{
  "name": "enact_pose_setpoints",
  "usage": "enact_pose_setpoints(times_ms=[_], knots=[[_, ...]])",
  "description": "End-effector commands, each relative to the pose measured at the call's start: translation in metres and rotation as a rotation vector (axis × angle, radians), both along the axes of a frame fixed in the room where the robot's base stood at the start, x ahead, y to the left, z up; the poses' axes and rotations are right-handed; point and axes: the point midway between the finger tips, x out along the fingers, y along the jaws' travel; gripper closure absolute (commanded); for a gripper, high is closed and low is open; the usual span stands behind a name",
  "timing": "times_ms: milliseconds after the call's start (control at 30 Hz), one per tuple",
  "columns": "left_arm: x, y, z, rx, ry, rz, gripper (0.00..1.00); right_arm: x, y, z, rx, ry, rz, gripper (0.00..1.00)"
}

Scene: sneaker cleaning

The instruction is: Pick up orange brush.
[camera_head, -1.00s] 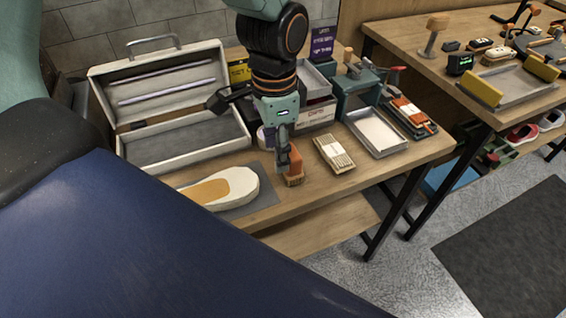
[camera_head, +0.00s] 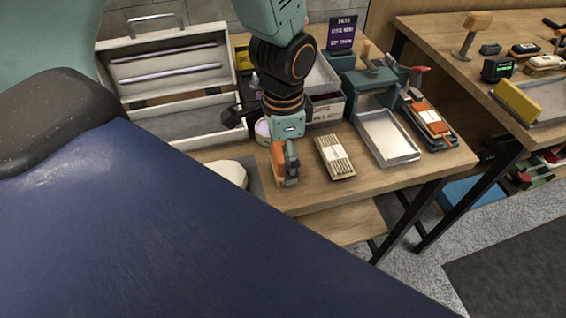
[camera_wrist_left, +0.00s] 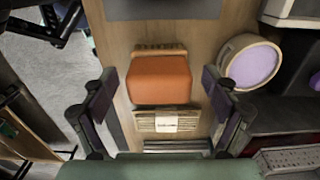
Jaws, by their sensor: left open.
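The orange brush (camera_head: 278,158) stands on the wooden table, partly hidden behind my left gripper in the head view. In the left wrist view the orange brush (camera_wrist_left: 160,80) shows as an orange block with a tan edge at its far side. My left gripper (camera_head: 287,167) points down at the brush. In the left wrist view its fingers (camera_wrist_left: 158,86) are spread wide, one on each side of the brush, with a gap to each side. My right gripper is in neither view.
A tan bundle with a white label (camera_head: 335,157) lies just right of the brush. Beyond it are a metal tray (camera_head: 390,138) and an orange tool (camera_head: 428,118). A white shoe-shaped piece (camera_head: 230,173) lies left. A purple-topped round tub (camera_wrist_left: 250,62) is close by.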

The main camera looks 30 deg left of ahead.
Motion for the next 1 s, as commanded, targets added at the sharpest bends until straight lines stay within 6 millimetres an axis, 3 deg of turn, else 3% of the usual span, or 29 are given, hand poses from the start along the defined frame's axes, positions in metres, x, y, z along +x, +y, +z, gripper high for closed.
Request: enact_pose_setpoints(times_ms=[267, 1000], knots=[[-0.0017, 0.0016, -0.0025, -0.001, -0.001, 0.001, 0.13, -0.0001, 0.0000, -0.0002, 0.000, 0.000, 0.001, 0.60], [0.0010, 0.0009, -0.0025, 0.000, 0.000, 0.005, 0.76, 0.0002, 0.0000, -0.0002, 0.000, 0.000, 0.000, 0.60]])
